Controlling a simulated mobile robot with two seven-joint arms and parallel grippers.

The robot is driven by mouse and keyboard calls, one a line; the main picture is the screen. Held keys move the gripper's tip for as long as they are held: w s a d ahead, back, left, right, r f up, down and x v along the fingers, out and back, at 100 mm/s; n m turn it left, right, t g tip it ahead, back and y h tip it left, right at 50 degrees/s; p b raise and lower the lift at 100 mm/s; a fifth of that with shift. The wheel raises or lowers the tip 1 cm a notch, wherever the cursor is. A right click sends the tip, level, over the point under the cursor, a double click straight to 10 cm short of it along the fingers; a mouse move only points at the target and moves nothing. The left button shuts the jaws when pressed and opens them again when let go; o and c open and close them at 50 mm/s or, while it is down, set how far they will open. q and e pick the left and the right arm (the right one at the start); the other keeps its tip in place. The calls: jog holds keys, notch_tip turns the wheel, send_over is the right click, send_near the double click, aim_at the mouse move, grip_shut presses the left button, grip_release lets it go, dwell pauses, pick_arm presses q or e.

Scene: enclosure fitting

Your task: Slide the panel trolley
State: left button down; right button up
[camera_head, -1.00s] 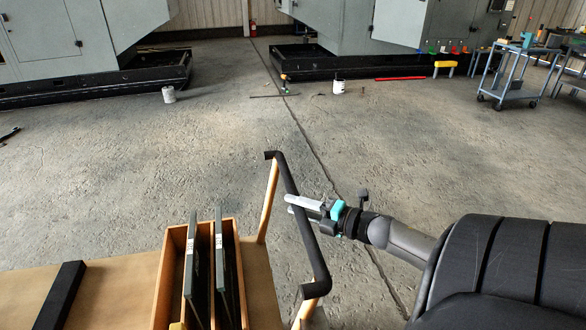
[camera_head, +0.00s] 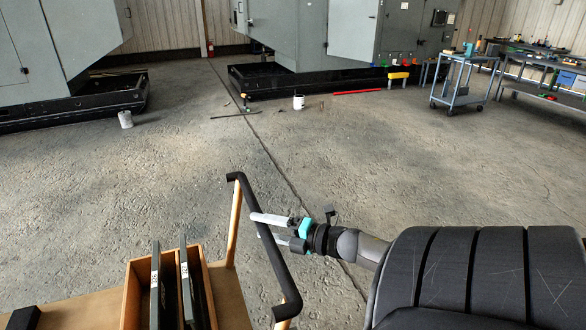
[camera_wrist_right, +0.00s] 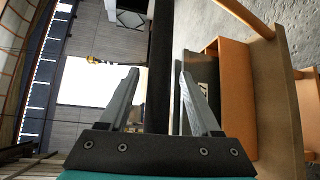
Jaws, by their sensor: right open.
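The panel trolley has a light wooden deck (camera_head: 236,300) at the bottom left of the head view. Its black push handle (camera_head: 285,282) rises on wooden posts (camera_head: 233,225). Two dark panels (camera_head: 155,290) with white labels stand upright in a wooden box (camera_head: 136,285) on the deck. My right gripper (camera_head: 258,226) is open at the handle. In the right wrist view the black bar (camera_wrist_right: 159,60) runs between the two spread fingers, with gaps visible beside it. Much of the trolley is cut off below the head view. My left gripper is not in view.
The concrete floor ahead is open. A white bucket (camera_head: 125,119) and a white can (camera_head: 298,102) stand on it, with a rod (camera_head: 235,115) lying nearby. Large grey machines (camera_head: 310,35) on black bases stand behind. A blue cart (camera_head: 455,98) and a workbench (camera_head: 545,92) are at the right.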

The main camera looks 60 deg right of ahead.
jog(key=p+v, duration=0.1)
jog(key=v, duration=1.3)
jog(key=shift+s, duration=0.25)
jog(key=shift+d+r, duration=0.1)
